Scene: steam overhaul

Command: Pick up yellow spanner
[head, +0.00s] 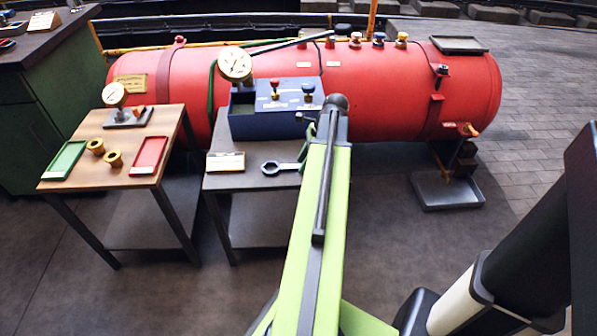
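No spanner that is clearly yellow shows in the head view. A spanner (270,168) with a dark blue-grey ring head lies on the grey bench (252,183), near its front right. My arm reaches up the middle of the picture and ends in a dark rounded joint above the bench's right side.
A blue box (268,125) with a gauge (235,65) and valve knobs stands behind the spanner. A wooden table (125,165) left holds green and red trays, brass fittings and a gauge. A red boiler (400,85) lies behind. A grey drip tray (447,195) sits right; floor in front is clear.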

